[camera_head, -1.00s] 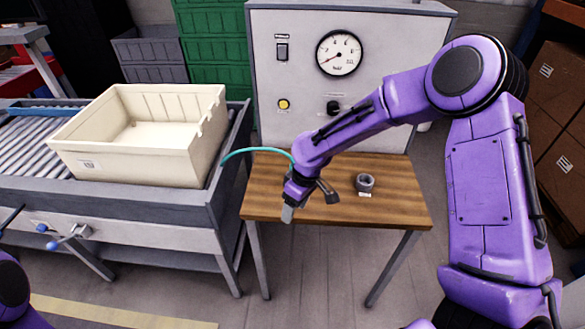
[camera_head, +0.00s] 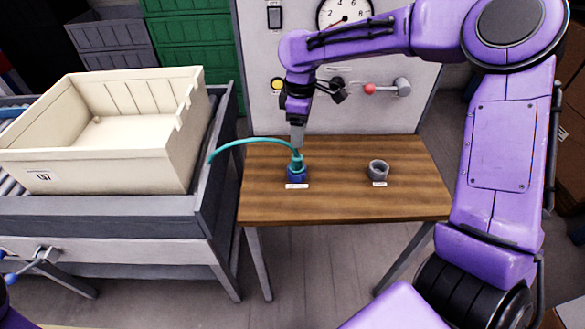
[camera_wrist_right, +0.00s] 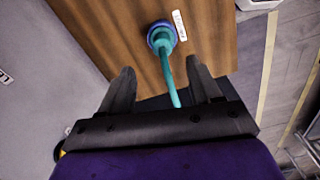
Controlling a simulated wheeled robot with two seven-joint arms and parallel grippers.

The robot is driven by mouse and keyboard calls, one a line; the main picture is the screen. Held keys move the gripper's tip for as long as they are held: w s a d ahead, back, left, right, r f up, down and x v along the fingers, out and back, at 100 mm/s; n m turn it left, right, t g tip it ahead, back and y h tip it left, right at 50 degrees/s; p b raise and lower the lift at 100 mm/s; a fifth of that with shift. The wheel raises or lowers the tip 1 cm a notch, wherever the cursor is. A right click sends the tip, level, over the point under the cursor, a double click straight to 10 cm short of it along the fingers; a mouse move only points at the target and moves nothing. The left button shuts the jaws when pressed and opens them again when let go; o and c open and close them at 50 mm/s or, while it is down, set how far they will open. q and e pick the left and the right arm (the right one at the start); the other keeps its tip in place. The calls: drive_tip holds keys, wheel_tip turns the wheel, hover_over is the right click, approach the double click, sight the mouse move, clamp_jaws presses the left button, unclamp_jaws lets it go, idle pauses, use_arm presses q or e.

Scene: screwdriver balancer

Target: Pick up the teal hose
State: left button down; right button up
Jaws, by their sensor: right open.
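The teal hose (camera_head: 245,143) arcs from the left over the wooden table. Its end stands upright in a blue holder (camera_head: 297,176) on the table top. My right gripper (camera_head: 297,143) points down just above that end. In the right wrist view, the hose (camera_wrist_right: 167,72) runs between the two spread fingers of the open gripper (camera_wrist_right: 163,80), with the blue holder (camera_wrist_right: 161,35) beyond the fingertips. I see no grip on the hose. My left gripper is not in view.
A grey ring-shaped holder (camera_head: 378,170) sits on the right of the wooden table (camera_head: 420,195). A cream crate (camera_head: 90,165) stands on the conveyor at left. Behind the table is a grey panel (camera_head: 400,115) with a gauge, a switch and a red-knobbed lever.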

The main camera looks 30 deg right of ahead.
sight(297, 157)
drive_tip(key=f, duration=0.4)
drive_tip(key=w+f, duration=0.1)
drive_tip(key=f, duration=0.1)
drive_tip(key=shift+a, duration=0.2)
drive_tip(key=f, duration=0.2)
drive_tip(key=s+f+p, duration=0.1)
drive_tip(key=f, duration=0.1)
drive_tip(key=shift+a, duration=0.1)
drive_tip(key=shift+w+f, duration=0.15)
drive_tip(key=shift+f, duration=0.35)
drive_tip(key=shift+r, duration=0.1)
drive_tip(key=c, duration=1.2)
